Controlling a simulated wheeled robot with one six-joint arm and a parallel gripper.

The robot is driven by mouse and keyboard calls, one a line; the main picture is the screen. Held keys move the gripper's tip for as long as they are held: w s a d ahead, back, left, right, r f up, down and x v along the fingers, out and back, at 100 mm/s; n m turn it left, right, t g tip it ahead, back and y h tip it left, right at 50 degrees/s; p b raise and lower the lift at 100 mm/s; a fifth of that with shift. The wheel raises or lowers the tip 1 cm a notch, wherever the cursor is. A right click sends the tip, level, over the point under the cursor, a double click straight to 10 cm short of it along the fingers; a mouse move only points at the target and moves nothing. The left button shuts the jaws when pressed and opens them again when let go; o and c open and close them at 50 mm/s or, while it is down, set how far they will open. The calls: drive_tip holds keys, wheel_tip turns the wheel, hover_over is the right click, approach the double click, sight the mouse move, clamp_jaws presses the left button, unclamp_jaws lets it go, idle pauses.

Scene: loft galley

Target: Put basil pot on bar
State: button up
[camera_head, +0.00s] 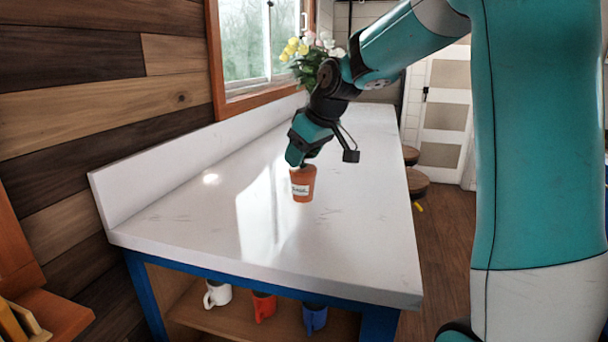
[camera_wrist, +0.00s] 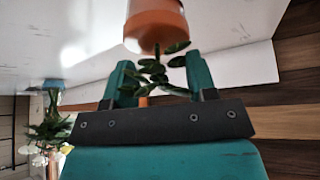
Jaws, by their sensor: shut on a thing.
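The basil pot (camera_head: 303,184) is a small terracotta pot with a white label, upright over the middle of the white-topped bar (camera_head: 350,240). I cannot tell whether its base touches the top. In the wrist view the pot (camera_wrist: 155,25) shows at the upper edge, with its green leaves (camera_wrist: 155,72) between the fingers. My gripper (camera_head: 302,161) is above the pot and shut on the basil plant. The gripper's teal fingers also show in the wrist view (camera_wrist: 161,80). The leaves are mostly hidden in the head view.
A vase of flowers (camera_head: 313,58) stands farther back by the window. A white mug (camera_head: 217,295), a red mug (camera_head: 264,306) and a blue mug (camera_head: 314,318) are on the shelf below. Round stools (camera_head: 416,182) stand at the bar's right side. The bar top around the pot is clear.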

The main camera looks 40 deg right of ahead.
sight(303, 174)
drive_tip(key=shift+f, duration=2.4)
drive_tip(key=shift+f, duration=0.15)
drive_tip(key=o, duration=1.3)
drive_tip(key=shift+o, duration=0.2)
